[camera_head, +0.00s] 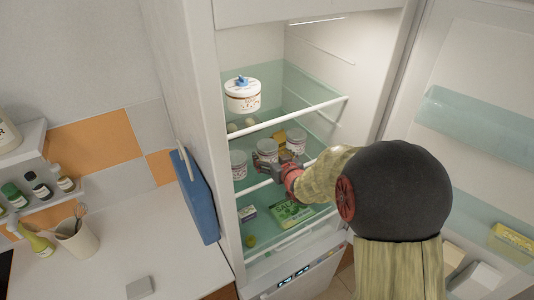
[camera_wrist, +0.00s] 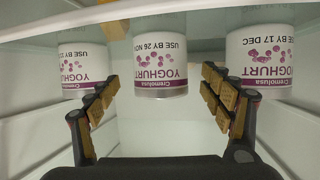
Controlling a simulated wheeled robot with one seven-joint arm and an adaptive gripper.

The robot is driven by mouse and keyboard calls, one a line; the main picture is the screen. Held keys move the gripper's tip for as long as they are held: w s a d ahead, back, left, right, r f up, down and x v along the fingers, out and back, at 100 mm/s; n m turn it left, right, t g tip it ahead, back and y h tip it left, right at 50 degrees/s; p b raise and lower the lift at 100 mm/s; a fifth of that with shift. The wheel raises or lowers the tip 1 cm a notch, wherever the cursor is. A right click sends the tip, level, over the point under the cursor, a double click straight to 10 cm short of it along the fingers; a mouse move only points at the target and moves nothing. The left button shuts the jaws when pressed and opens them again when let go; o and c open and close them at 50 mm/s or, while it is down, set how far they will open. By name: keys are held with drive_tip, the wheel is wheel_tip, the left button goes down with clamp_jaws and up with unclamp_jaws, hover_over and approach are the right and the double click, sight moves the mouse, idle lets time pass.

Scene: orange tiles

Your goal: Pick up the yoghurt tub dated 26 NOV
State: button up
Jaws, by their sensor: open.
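Three white yoghurt tubs with purple print stand in a row on a glass fridge shelf. The wrist view shows them upside down. The middle tub reads USE BY 26 NOV (camera_wrist: 160,62); it also shows in the head view (camera_head: 267,146). The tub reading USE BY 17 DEC (camera_wrist: 259,58) is at the right in the wrist view. The left tub (camera_wrist: 82,66) has a partly hidden date. My gripper (camera_wrist: 160,92) is open and empty, its fingers apart on either side of the middle tub's line, short of it.
A shelf with a white rail (camera_head: 297,117) lies above, holding a larger white tub with a blue top (camera_head: 242,95). A green carton (camera_head: 291,214) lies on the shelf below. The open fridge door (camera_head: 480,120) is at the right. A blue board (camera_head: 195,195) hangs on the fridge's left side.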

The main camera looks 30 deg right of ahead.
drive_tip(key=shift+x, duration=2.3)
drive_tip(key=c, duration=1.5)
drive_tip(key=shift+r, duration=0.1)
